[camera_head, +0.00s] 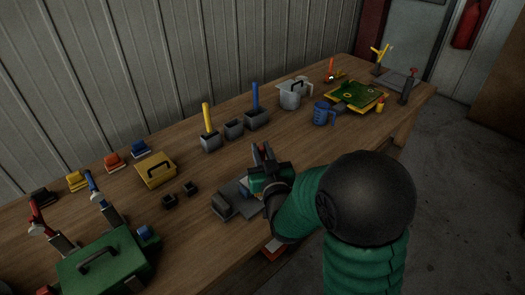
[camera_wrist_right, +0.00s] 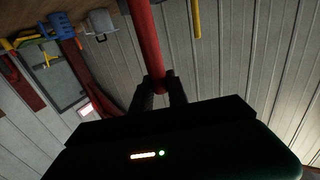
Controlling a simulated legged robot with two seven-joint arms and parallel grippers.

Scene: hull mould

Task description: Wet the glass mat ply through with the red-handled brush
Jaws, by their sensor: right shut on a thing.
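My right gripper (camera_head: 266,160) is over the near middle of the bench and is shut on a red handle. The right wrist view shows this red handle (camera_wrist_right: 147,42) between the two fingers (camera_wrist_right: 160,92), running up out of the picture; its bristle end is out of sight. In the head view my gripper and green arm cover most of the brush. A green panel with a yellow edge (camera_head: 341,93) lies at the far right of the bench, apart from the gripper. I cannot tell for certain which surface is the glass mat ply. My left gripper is not in view.
Grey pots hold a yellow handle (camera_head: 206,116) and a blue handle (camera_head: 255,95). A dark grey block (camera_head: 228,203) is beside my gripper.

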